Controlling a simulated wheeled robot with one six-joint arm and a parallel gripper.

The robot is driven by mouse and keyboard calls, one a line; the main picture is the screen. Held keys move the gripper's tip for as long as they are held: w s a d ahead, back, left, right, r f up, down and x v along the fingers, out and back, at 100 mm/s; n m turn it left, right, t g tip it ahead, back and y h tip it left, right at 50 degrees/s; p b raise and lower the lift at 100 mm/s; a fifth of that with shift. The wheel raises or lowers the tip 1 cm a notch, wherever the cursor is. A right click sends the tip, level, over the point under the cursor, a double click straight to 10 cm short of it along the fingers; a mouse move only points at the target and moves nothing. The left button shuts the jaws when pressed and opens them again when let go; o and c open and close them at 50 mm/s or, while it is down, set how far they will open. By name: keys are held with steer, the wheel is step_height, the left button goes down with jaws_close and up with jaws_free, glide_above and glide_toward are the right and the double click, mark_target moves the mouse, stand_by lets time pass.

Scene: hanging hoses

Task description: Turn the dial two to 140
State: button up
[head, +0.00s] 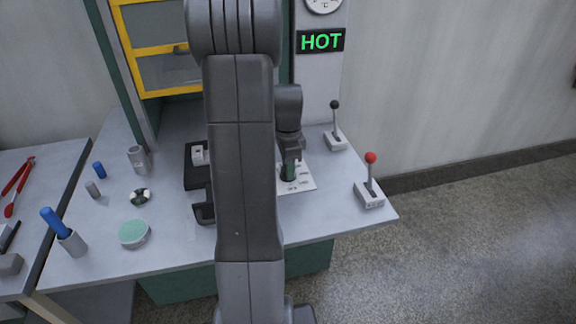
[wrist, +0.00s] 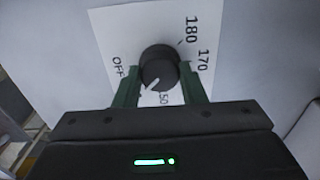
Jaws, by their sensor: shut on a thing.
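The dial (wrist: 158,66) is a round black knob with a white pointer line, on a white card (wrist: 108,32) in the wrist view. My gripper (wrist: 160,75) has its two green fingers on either side of the knob, shut on it. The pointer slants toward the lower left, between OFF and a partly hidden mark ending in 50. The marks 170 and 180 show on the right. Other marks are hidden by my gripper. In the head view my gripper (head: 289,172) is down at the white card (head: 303,184), and the knob is hard to make out there.
A red-knobbed lever (head: 370,180) and a black-knobbed lever (head: 335,128) stand right of the card. A green HOT sign (head: 320,40) and a gauge (head: 323,3) are above. A green-topped tin (head: 134,233) and a blue-handled tool (head: 55,222) are at left.

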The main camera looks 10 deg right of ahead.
steer(key=o, duration=1)
step_height(320, 180, up, 14)
steer(key=shift+f, duration=0.1)
step_height(320, 180, down, 14)
steer(key=shift+r, duration=0.1)
stand_by(0.4)
